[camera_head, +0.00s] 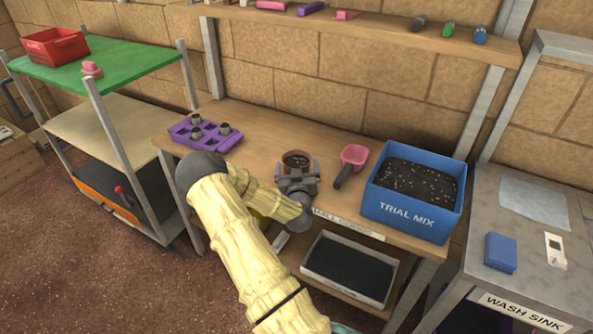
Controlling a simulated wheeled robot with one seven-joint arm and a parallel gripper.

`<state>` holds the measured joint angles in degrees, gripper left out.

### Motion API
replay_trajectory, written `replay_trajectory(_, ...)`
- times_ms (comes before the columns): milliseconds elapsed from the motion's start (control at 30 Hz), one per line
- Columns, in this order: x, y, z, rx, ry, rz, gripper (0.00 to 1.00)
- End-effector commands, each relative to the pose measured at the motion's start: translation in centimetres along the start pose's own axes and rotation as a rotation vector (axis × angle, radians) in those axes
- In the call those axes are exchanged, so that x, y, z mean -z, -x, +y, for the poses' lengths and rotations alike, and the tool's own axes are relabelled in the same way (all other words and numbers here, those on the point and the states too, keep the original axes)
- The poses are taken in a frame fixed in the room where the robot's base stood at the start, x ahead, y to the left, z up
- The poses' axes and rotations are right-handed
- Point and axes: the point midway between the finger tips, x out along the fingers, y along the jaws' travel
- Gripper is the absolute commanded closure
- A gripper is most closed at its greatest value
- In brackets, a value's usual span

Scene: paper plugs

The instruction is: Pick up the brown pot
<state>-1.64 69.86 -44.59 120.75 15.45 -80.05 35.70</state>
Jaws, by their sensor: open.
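The brown pot (296,157) stands on the wooden bench (262,127), filled with dark soil up to near its rim. Its rim shows just behind my gripper (297,172). My gripper is open, with its fingers at the near side of the pot. My gripper and wrist hide the lower front of the pot, so I cannot tell whether the fingers are around it or touch it.
A purple tray (181,133) with several small plugs lies left. A pink scoop (352,158) lies just right of the pot, beside a blue TRIAL MIX bin (411,220) of soil. A shelf (380,27) hangs above; a black tray (347,268) sits below.

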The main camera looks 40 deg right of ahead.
Motion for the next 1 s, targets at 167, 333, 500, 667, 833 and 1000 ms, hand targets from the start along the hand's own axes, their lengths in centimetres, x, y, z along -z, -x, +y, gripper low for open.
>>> replay_trajectory(167, 0.0, 0.0, 0.0, 0.000, 0.000, 0.000, 0.12)
replay_trajectory(333, 0.0, 0.0, 0.0, 0.000, 0.000, 0.000, 0.45)
replay_trajectory(500, 0.0, 0.0, 0.0, 0.000, 0.000, 0.000, 0.52)
replay_trajectory(667, 0.1, 0.0, 0.0, 0.000, -0.001, 0.001, 0.52)
replay_trajectory(833, 0.2, 0.3, 0.0, 0.000, -0.002, -0.001, 0.52)
replay_trajectory(1000, 0.2, 3.0, 0.0, -0.002, -0.001, -0.002, 0.52)
